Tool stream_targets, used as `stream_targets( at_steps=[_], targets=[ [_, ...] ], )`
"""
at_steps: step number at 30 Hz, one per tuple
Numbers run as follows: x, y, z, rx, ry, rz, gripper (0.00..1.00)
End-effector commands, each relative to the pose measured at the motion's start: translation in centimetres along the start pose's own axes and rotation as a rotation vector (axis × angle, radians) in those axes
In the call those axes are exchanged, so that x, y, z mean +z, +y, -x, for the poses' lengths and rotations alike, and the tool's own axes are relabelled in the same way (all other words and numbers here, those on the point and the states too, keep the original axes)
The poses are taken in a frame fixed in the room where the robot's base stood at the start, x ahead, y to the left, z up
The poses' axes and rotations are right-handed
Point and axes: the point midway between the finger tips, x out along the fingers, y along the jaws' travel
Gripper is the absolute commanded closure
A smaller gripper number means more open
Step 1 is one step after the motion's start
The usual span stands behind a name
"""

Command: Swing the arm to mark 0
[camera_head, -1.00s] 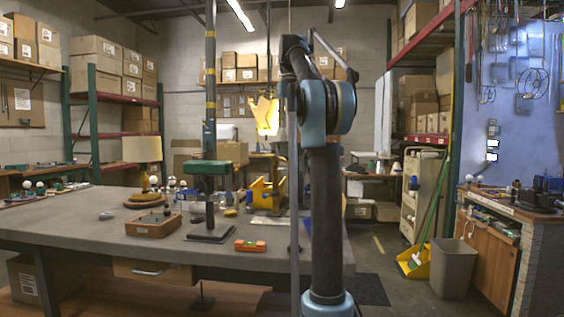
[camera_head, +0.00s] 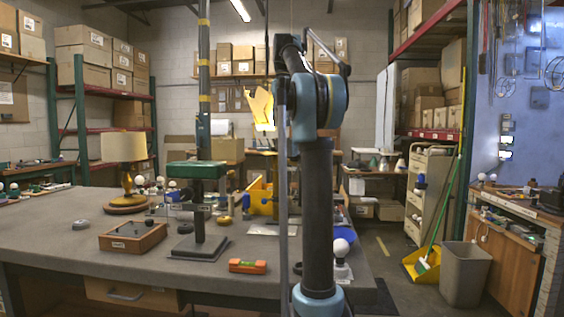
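My blue and black arm (camera_head: 318,190) rises in front of the bench, and its upper part bends back behind the elbow. My gripper cannot be made out. A dark stand with a green top (camera_head: 195,170) is upright on the grey bench. A tall dark pole with yellow bands (camera_head: 204,80) shows directly above it; I cannot tell whether they join. A bright yellow piece (camera_head: 261,106) shows just left of my arm, partly hidden by it. No mark 0 is readable, and I cannot tell which part is the arm to swing.
The bench (camera_head: 60,235) holds a shaded lamp (camera_head: 124,147), a wooden box (camera_head: 133,236), an orange level (camera_head: 247,266) and a white bulb (camera_head: 341,248) close right of my arm. A grey bin (camera_head: 466,273) and yellow dustpan (camera_head: 421,265) stand right. Some floor between is clear.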

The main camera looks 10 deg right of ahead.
Motion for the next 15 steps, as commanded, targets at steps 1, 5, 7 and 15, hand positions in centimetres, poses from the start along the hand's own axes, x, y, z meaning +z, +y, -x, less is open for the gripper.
stream_targets(
  at_steps=[1,5,7,15],
  targets=[
    [0.1,0.0,-0.7,0.0,0.0,0.0,0.67],
    [0.0,0.0,-2.6,0.0,0.0,0.0,0.67],
    [0.1,0.0,-3.6,0.0,0.0,0.0,0.67],
    [0.0,-0.1,-7.8,0.0,0.0,0.002,0.67]
  ],
)
